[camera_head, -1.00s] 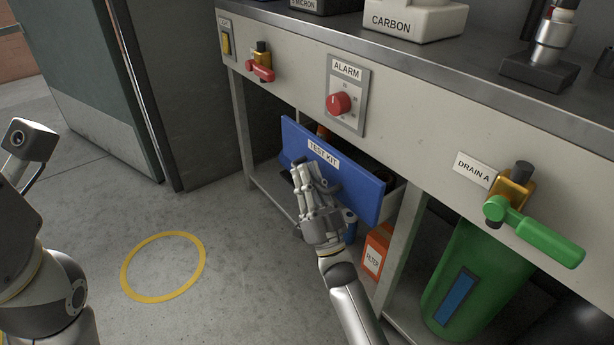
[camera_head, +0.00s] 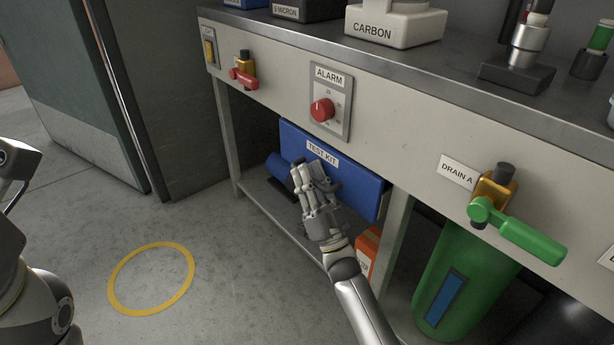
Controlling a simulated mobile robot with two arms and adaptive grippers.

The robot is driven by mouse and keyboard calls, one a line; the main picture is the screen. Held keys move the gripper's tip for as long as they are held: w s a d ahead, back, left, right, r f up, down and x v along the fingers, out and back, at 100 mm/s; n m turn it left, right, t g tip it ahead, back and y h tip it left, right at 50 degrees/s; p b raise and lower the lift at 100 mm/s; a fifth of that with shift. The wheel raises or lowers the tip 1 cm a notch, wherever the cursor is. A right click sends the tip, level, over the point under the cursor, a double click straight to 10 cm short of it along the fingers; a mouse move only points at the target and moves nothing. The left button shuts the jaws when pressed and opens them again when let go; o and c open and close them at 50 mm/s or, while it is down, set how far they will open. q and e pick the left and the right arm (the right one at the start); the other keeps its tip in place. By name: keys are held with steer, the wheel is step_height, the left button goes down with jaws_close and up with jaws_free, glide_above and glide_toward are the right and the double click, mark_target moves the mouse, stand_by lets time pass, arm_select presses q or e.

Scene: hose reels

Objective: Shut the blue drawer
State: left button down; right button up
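The blue drawer (camera_head: 352,187), with a TEST KIT label (camera_head: 322,153), is under the bench in the middle of the head view. Its front sits close under the bench panel, and no inside shows. I cannot tell whether a small gap is left. My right gripper (camera_head: 309,177) is at the drawer front, just below the label, with its fingers pointing at the blue face. It looks to be touching the face and holds nothing that I can see. Its finger spread is hard to judge. My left arm shows at the left edge; its gripper is out of view.
A blue cylinder (camera_head: 279,167) lies on the lower shelf, left of the gripper. An orange box (camera_head: 367,252) stands below the drawer. A green tank (camera_head: 462,262) and a green-handled valve (camera_head: 518,231) are on the right. The red ALARM knob (camera_head: 321,110) is above. The floor at left is clear.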

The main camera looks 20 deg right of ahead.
steer(key=v, duration=1.2)
